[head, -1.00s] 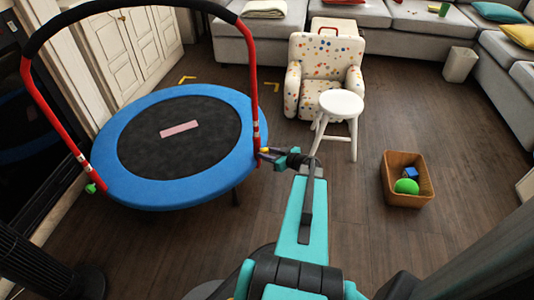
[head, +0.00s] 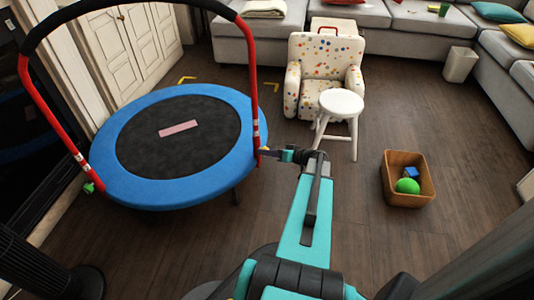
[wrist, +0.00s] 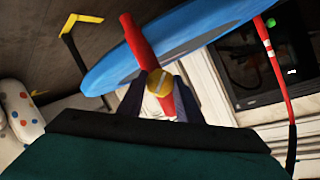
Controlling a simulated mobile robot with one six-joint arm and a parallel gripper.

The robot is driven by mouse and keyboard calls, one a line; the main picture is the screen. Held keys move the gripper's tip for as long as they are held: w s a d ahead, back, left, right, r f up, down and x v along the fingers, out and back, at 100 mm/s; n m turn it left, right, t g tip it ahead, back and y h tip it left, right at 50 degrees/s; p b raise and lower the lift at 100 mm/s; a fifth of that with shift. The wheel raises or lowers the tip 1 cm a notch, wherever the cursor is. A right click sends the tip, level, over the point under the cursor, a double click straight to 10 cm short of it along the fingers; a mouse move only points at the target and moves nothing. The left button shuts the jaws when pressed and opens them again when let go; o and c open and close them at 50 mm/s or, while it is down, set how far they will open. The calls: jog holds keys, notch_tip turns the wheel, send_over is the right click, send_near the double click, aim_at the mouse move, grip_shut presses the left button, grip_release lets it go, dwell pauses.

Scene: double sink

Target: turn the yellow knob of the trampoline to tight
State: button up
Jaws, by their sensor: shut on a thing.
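The trampoline (head: 108,185) has a blue padded rim, a black mat and a red handlebar with black foam on top. The yellow knob (wrist: 160,83) sits on the right red post (wrist: 137,45). It has a pale line across its face. In the wrist view my gripper (wrist: 160,98) has its dark fingers on both sides of the knob, shut on it. In the head view my gripper (head: 268,152) reaches the foot of the right post, and the knob is mostly hidden there. A green knob (head: 89,188) is on the left post.
A white stool (head: 341,103) and a spotted armchair (head: 325,65) stand behind and right of the arm. A brown bin (head: 408,190) with a green ball is on the floor at right. A black fan or heater (head: 40,265) stands at front left.

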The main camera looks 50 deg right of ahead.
jog(key=m+y, duration=0.1)
jog(key=m+p, duration=0.1)
jog(key=m, duration=0.1)
jog(key=shift+d+m+t+y, duration=0.3)
jog(key=shift+d+t+y, duration=0.05)
jog(key=shift+t+y, duration=0.05)
jog(key=shift+a+m+t+y+p, duration=0.1)
jog(key=shift+m+t+y+p, duration=0.4)
jog(key=shift+m, duration=0.8)
jog(key=o, duration=1)
jog(key=shift+a, duration=0.15)
jog(key=shift+o, duration=0.2)
jog(key=p+v, duration=0.3)
jog(key=v, duration=1)
jog(key=shift+s+d, duration=0.2)
jog(key=shift+s, duration=0.15)
jog(key=shift+r, duration=0.1)
